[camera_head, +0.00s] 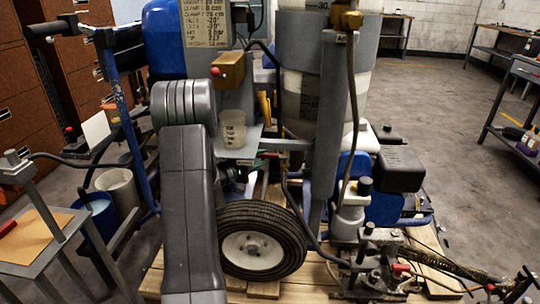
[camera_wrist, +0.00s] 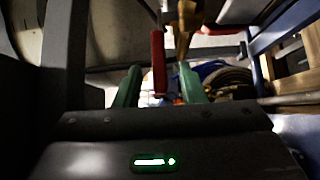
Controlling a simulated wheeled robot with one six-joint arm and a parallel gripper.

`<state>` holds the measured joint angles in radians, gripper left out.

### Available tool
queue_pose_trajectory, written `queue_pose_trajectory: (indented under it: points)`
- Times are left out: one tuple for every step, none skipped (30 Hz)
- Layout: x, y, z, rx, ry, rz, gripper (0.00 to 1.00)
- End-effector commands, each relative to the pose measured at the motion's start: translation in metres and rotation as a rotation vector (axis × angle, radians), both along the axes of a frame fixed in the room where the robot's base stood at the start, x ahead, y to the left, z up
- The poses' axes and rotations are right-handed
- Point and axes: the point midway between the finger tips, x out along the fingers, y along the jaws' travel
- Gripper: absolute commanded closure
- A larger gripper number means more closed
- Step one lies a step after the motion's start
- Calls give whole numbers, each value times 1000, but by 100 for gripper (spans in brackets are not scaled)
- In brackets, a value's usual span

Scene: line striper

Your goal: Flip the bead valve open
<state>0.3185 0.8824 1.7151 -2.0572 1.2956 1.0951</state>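In the wrist view a red lever handle (camera_wrist: 158,62) hangs roughly upright beside a brass-coloured valve body (camera_wrist: 187,22). I take these for the bead valve. My gripper (camera_wrist: 160,76) has its two green fingers apart, one on each side of the red handle's lower part. I see a gap between the handle and each finger, and cannot tell how deep the handle sits between them. In the head view my grey arm covers part of the striper, and I cannot clearly make out my gripper or this valve there.
The striper's black-tyred wheel (camera_head: 253,242) stands on a wooden pallet (camera_head: 300,292). A clear cup (camera_head: 232,128) sits on a small shelf above it. A hose and metal fittings (camera_head: 375,260) lie at lower right. A small table (camera_head: 35,238) stands at left. Floor at right is open.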

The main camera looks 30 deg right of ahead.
Motion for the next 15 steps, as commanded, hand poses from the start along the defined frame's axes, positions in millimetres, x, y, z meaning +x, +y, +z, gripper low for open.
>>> queue_pose_trajectory:
  points:
    - [2,-11,-1,0,-1,-3,64]
    - [3,-16,0,0,-1,-3,64]
    - [4,-23,0,-1,-1,-3,64]
    - [6,-27,0,-1,-2,-3,64]
    - [7,-31,0,0,-2,-2,64]
    - [8,-36,0,0,-1,-1,64]
    - [9,-39,0,0,-1,-1,64]
    - [10,-41,0,0,-1,-1,64]
    - [11,-44,0,0,-1,-1,64]
    - [11,-45,0,0,-1,0,64]
    - [11,-47,0,1,0,0,64]
    - [12,-48,0,1,0,0,64]
    - [12,-49,0,1,0,0,64]
    - [12,-49,0,1,0,0,64]
    - [12,-49,0,1,0,0,64]
